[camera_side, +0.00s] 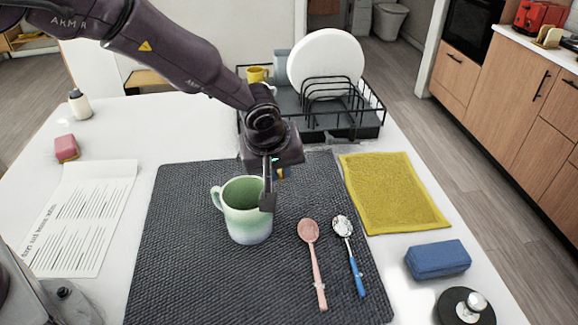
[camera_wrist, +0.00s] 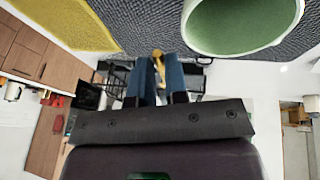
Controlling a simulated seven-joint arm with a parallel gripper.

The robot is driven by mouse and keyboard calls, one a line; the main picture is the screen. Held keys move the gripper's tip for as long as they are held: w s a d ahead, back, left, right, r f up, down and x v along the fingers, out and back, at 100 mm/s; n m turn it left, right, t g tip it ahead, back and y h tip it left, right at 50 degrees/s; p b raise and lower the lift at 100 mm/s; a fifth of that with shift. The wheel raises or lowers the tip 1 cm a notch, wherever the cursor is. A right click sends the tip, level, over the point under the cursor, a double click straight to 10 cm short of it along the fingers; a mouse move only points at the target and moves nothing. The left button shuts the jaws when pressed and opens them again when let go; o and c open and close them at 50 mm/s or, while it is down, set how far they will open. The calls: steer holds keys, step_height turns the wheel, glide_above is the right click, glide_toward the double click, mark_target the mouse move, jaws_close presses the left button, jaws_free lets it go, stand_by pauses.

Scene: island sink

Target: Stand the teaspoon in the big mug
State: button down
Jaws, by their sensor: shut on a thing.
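The big mug (camera_side: 247,222), green fading to white, stands upright on the dark mat, its handle to the left. Its rim and open inside show at the top of the wrist view (camera_wrist: 243,22). My gripper (camera_side: 268,200) points down at the mug's right rim; I cannot tell whether it touches. In the wrist view my gripper (camera_wrist: 158,72) is shut on a narrow yellow-gold thing (camera_wrist: 158,62), apparently the teaspoon, mostly hidden by the fingers. A bit of yellow (camera_side: 282,174) also shows beside the fingers in the side view.
A pink spoon (camera_side: 313,262) and a blue-handled spoon (camera_side: 350,257) lie on the mat (camera_side: 185,255), right of the mug. A yellow cloth (camera_side: 394,192), blue sponge (camera_side: 438,260) and dish rack (camera_side: 372,120) lie beyond. A paper sheet (camera_side: 85,215) is at left.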

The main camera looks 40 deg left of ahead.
steer(key=a+n+g+h, duration=0.3)
steer(key=a+n+h, duration=0.35)
steer(key=a, duration=0.65)
steer(key=s+d+r+m+g+h, duration=0.1)
steer(key=s+d+r+g+h, duration=0.2)
steer(key=r, duration=0.5)
steer(key=s+d+r+g+h, duration=0.1)
steer(key=d+r+g+h, duration=0.25)
steer(key=r, duration=0.45)
step_height(320, 180, down, 14)
steer(key=shift+t+h, duration=0.35)
steer(key=shift+h, duration=0.05)
steer(key=shift+w, duration=0.1)
steer(key=c, duration=1.1)
jaws_free()
steer(key=shift+o, duration=0.2)
